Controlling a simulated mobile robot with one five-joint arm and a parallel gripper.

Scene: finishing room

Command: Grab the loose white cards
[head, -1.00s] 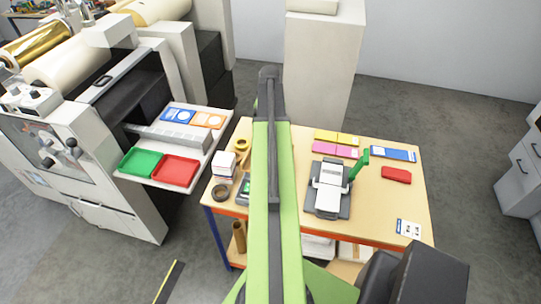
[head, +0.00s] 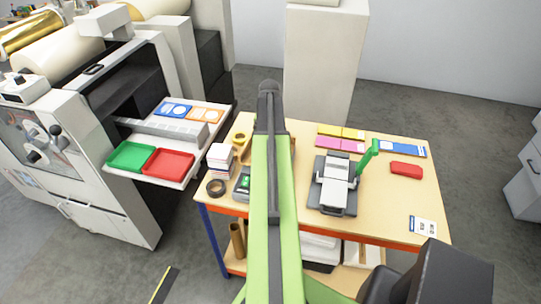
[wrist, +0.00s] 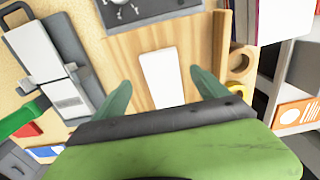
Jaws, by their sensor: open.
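In the wrist view, a white card (wrist: 162,78) lies flat on a wooden tray (wrist: 195,52). I cannot tell whether it is one card or several. My gripper (wrist: 161,88) is open, with one green finger on each side of the card; I see nothing held. I cannot tell whether the fingers touch the tray. In the head view, my arm hides the card and my gripper; only a sliver of the wooden tray (head: 293,152) shows beside it.
On the workbench (head: 390,200), a grey press (head: 333,187) with a green handle stands right of my arm. A stack of white blocks (head: 220,160), a dark tape roll (head: 216,188) and a small green-screened device (head: 241,182) stand left. A red item (head: 406,168) lies at right.

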